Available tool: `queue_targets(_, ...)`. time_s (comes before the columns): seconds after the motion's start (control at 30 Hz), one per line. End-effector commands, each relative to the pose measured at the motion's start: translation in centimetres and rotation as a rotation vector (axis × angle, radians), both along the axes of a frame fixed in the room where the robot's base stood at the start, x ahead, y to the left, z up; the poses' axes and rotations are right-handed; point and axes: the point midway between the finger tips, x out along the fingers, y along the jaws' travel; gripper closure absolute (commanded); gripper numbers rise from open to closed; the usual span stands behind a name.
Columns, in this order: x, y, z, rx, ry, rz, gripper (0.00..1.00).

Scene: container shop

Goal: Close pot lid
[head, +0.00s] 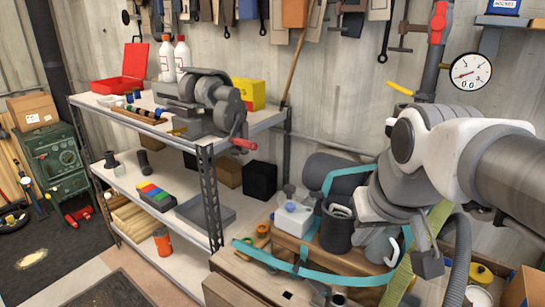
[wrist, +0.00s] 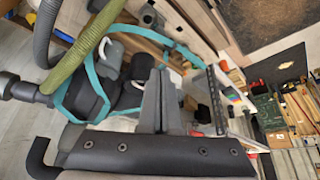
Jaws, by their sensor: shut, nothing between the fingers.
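I cannot make out a pot or a lid for certain in either view. A dark cylindrical container (head: 336,232) with things in its open top stands on the wooden bench at the lower middle of the head view; I cannot tell if it is the pot. My gripper (head: 428,262) hangs to the right of it, above the bench's right side. In the wrist view the two grey fingers of my gripper (wrist: 158,82) are together with nothing between them. My arm hides part of the bench behind it.
Teal straps (head: 300,268) loop over the bench near the container, beside a white box (head: 294,218). A grey hose (head: 462,255) stands at the right. A metal shelf (head: 209,195) with a machine (head: 210,98) on top is at the left. Floor shows at the lower left.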

Motion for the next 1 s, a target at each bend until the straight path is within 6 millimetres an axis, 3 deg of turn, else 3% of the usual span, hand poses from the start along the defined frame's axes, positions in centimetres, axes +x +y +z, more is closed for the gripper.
queue_targets(0.03,1.7,0.4,1.3,-0.001,0.011,0.016,1.00)
queue_targets(0.2,7.1,1.6,3.7,-0.007,0.029,0.070,1.00)
queue_targets(0.47,15.2,4.0,5.4,-0.012,0.056,0.148,1.00)
queue_targets(0.8,25.5,8.0,4.4,-0.018,0.090,0.255,1.00)
queue_targets(1.0,30.0,10.2,2.4,-0.020,0.106,0.308,1.00)
